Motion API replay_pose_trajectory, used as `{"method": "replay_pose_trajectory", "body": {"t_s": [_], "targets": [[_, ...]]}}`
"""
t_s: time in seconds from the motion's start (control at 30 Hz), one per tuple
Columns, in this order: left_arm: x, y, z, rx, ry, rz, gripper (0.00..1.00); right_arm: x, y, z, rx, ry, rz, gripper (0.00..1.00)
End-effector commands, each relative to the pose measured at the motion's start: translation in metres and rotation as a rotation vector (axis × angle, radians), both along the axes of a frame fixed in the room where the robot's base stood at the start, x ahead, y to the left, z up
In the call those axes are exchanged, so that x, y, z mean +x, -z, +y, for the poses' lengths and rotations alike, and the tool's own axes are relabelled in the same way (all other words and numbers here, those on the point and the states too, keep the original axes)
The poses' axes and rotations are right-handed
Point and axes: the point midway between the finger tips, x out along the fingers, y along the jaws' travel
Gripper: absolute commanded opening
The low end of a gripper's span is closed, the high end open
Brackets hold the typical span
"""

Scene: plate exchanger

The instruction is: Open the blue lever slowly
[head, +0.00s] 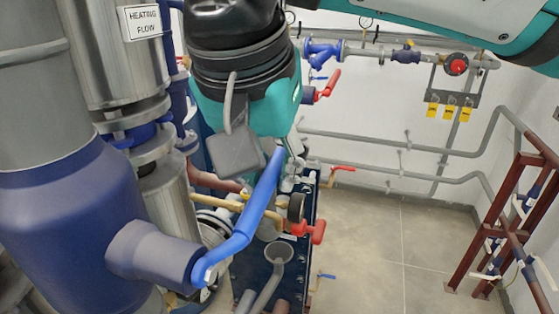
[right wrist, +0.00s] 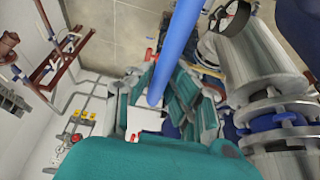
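The blue lever (head: 252,211) is a long bent handle. It is fixed at its lower end to the short stub of a dark blue pipe body and slants up to the right. Its upper end reaches under my right gripper (head: 284,165), whose fingers are mostly hidden by the wrist in the head view. In the right wrist view the blue lever (right wrist: 176,45) comes in from the top, and its end lies between the teal fingers of my right gripper (right wrist: 160,82). Whether the fingers press on it cannot be made out. My left gripper is not in view.
A large dark blue pipe body (head: 70,235) and steel pipes fill the left. A red-handled valve (head: 310,231) and a grey funnel (head: 278,253) are close right of the lever. A brown-red frame (head: 508,225) stands at far right. The floor (head: 400,250) between is clear.

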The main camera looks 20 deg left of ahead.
Motion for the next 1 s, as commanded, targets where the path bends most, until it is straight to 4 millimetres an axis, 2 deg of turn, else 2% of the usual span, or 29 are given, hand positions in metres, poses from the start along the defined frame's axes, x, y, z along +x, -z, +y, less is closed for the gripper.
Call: {"method": "replay_pose_trajectory", "body": {"t_s": [0.03, 0.1, 0.47, 0.67, 0.87, 0.9, 1.0], "targets": [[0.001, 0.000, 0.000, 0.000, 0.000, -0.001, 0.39, 0.000, 0.000, 0.000, 0.000, 0.000, 0.000, 0.09], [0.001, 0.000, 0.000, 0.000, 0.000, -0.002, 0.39, 0.000, 0.000, 0.000, 0.000, 0.000, 0.000, 0.00], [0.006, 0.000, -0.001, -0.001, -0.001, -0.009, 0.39, 0.000, -0.001, 0.000, 0.000, 0.000, -0.003, 0.00], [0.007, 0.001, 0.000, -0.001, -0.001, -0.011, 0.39, -0.004, -0.016, 0.000, -0.004, 0.001, -0.135, 0.00], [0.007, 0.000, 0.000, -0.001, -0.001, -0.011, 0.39, -0.004, -0.016, 0.000, -0.002, 0.003, -0.134, 0.00], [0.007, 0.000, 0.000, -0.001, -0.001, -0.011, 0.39, -0.004, -0.016, 0.000, -0.001, 0.003, -0.134, 0.19], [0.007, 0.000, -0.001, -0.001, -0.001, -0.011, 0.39, -0.004, -0.016, 0.000, -0.002, 0.003, -0.133, 0.32]]}}
